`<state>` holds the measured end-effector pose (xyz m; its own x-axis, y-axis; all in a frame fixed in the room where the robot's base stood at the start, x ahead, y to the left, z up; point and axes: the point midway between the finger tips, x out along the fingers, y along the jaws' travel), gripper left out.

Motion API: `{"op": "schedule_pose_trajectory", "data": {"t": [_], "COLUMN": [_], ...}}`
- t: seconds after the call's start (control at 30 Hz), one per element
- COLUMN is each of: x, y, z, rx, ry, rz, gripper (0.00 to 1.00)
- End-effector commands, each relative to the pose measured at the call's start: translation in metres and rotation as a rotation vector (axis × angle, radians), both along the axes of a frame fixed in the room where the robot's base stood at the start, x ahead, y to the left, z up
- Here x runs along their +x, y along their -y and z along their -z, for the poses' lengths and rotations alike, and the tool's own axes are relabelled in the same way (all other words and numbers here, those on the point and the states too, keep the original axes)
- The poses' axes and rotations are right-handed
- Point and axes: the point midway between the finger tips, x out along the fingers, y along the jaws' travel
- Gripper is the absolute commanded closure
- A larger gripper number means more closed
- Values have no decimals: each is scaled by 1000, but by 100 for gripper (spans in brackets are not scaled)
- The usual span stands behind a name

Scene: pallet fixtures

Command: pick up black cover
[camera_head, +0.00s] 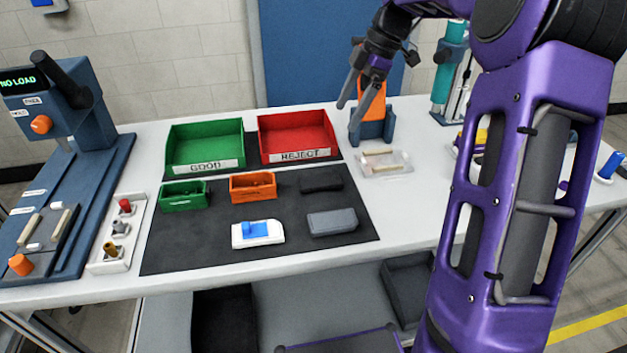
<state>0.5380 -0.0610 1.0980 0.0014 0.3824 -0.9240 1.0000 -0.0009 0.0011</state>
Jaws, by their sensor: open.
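A low black piece (321,179), which looks like the black cover, lies on the dark mat (190,245), behind a dark grey block-shaped piece (332,222). Its outline is hard to read against the mat. My gripper (350,115) is open and empty, with its two fingers pointing down and left. In the picture it is above and to the right of the black piece, in front of an orange and blue stand (372,125), and apart from the cover.
A green GOOD bin (205,165) and red REJECT bin (297,155) stand behind the mat. Small green (183,203) and orange (253,194) boxes and a white-and-blue part (257,241) are on it. A clear tray (386,170) sits right of the mat. A press (70,100) stands left.

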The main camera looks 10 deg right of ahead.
Motion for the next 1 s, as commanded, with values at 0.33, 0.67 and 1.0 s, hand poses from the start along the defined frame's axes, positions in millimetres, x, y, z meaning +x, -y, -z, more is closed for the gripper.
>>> {"op": "schedule_pose_trajectory", "data": {"t": [0.33,0.67,1.0], "x": [-2,-1,-9], "y": [-27,-44,-51], "z": [68,109,148], "rx": [3,1,1], "ry": [-5,-2,-2], "rz": [-4,-2,-2], "gripper": [0,0,0]}}
